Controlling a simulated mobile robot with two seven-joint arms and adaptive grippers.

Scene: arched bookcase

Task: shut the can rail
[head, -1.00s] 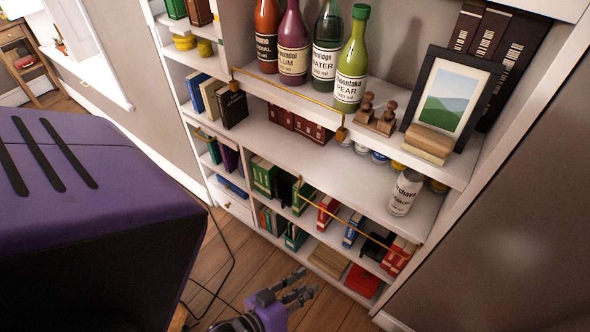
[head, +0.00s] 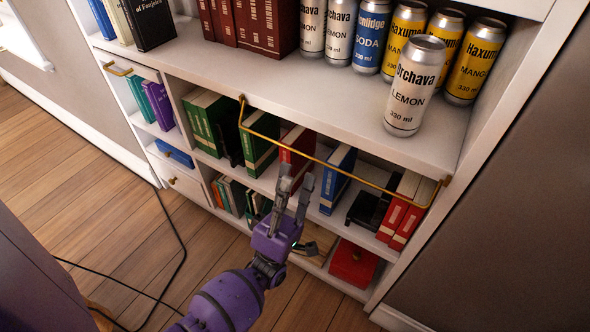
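The can rail (head: 331,164) is a thin brass bar on two end brackets at the front edge of the can shelf (head: 300,92). It hangs below that edge, in front of the book shelf underneath. Several cans stand on the can shelf; a silver lemon can (head: 414,87) stands out in front of the others, nearer the edge. My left gripper (head: 295,180) is purple with grey fingers. It points up, fingers apart and empty, with the fingertips just below the bar in the picture. I cannot tell whether they touch it. My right gripper is not in view.
Green books (head: 205,125), red books (head: 400,210) and a blue book (head: 338,178) stand on the shelf behind the rail. A red box (head: 353,264) lies lower down. A black cable (head: 178,245) runs over the wooden floor at left. Dark red volumes (head: 250,22) stand left of the cans.

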